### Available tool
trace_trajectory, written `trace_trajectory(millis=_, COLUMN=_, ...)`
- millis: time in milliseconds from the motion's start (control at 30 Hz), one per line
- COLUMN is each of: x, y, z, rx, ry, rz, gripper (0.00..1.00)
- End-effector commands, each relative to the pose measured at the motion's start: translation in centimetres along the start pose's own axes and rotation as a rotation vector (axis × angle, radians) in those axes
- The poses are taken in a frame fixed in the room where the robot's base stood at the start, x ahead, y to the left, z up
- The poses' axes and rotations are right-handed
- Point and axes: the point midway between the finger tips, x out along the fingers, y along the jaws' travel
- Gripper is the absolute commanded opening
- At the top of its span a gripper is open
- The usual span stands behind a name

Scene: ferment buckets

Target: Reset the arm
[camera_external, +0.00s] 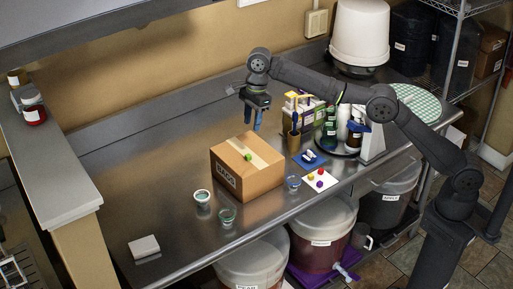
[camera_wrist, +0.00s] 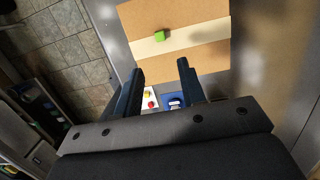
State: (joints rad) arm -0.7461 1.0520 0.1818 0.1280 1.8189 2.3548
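My gripper (camera_external: 252,117) hangs above the steel counter, just behind and above a cardboard box. In the wrist view my gripper (camera_wrist: 160,72) has its two blue fingers spread apart, with nothing between them. The cardboard box (camera_external: 240,180) is closed with pale tape and has a label on its side. My gripper touches neither.
Right of the box are a blue mat (camera_external: 308,160), a white card (camera_external: 320,181) with small coloured pieces, and a tray of bottles (camera_external: 329,128). Small cups (camera_external: 202,197) stand in front. A white bucket (camera_external: 359,32) stands behind. The counter's left part is mostly clear.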

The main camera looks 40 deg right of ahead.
Motion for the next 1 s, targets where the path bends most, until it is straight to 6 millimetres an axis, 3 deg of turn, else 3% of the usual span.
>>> trace_trajectory(millis=267, x=0.1, y=0.0, z=0.0, rx=0.0, ry=0.0, rz=0.0, gripper=0.37)
trace_trajectory(millis=467, x=1.3, y=0.0, z=0.0, rx=0.0, ry=0.001, rz=0.001, gripper=0.37)
trace_trajectory(millis=567, x=2.6, y=0.1, z=-0.1, rx=0.0, ry=0.003, rz=0.003, gripper=0.37)
trace_trajectory(millis=1000, x=11.3, y=0.1, z=0.0, rx=0.0, ry=0.002, rz=0.002, gripper=0.37)
